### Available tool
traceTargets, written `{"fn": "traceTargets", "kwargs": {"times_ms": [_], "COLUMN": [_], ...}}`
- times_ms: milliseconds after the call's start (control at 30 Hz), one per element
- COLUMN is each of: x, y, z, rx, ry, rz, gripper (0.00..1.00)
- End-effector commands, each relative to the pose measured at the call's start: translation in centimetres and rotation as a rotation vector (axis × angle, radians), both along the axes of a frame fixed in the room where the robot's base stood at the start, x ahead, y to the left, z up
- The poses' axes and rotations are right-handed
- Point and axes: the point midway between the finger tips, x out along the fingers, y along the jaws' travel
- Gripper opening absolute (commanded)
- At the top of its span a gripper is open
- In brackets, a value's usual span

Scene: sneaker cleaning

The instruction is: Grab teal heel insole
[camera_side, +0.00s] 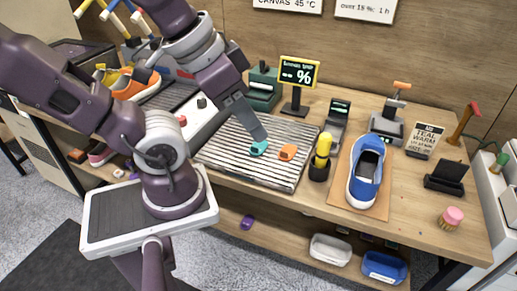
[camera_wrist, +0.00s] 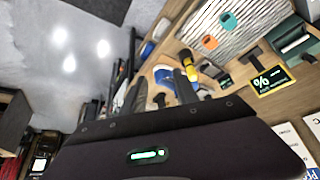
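The teal heel insole (camera_side: 259,148) lies on a striped drying rack (camera_side: 228,161) on the bench, left of an orange heel insole (camera_side: 287,152). In the wrist view the teal insole (camera_wrist: 228,20) is at the upper right, with the orange insole (camera_wrist: 210,42) below it. My gripper (camera_side: 257,134) reaches down over the rack and overlaps the teal insole's upper edge in the side view. In the wrist view my gripper's fingers (camera_wrist: 163,84) stand apart with nothing held between them, and the teal insole is away from them.
A black-and-yellow tool (camera_side: 320,160) stands at the rack's right edge, and a blue sneaker (camera_side: 367,172) is farther right. A small sign with a percent mark (camera_side: 299,72) stands behind the rack. A pink brush (camera_side: 451,217) is at the bench's right end.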

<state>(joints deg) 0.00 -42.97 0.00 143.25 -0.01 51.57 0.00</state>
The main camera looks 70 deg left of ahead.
Motion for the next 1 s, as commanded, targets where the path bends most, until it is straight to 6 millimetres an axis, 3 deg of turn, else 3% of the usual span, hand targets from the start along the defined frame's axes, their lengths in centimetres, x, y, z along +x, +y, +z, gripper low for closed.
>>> {"fn": "traceTargets", "kwargs": {"times_ms": [67,300,333,600,667,767,800,867,900,967,1000], "x": [0.0,0.0,0.0,0.1,1.3,7.3,11.0,17.2,21.1,25.9,28.2], "y": [0.0,0.0,0.0,-0.1,-0.9,-4.0,-5.0,-5.2,-4.2,-1.3,1.3], "z": [0.0,0.0,0.0,0.0,0.4,1.9,2.5,2.7,1.9,-0.5,-2.9], "rx": [0.0,0.0,0.0,-0.004,-0.044,-0.232,-0.331,-0.46,-0.515,-0.544,-0.523], "ry": [0.0,0.0,0.0,-0.001,-0.011,-0.066,-0.1,-0.156,-0.191,-0.242,-0.274], "rz": [0.0,0.0,0.0,0.0,0.005,0.072,0.142,0.306,0.44,0.671,0.835], "gripper": [0.4,0.87,0.91,0.91,0.91,0.91,0.91,0.91,0.91,0.91,0.91]}}
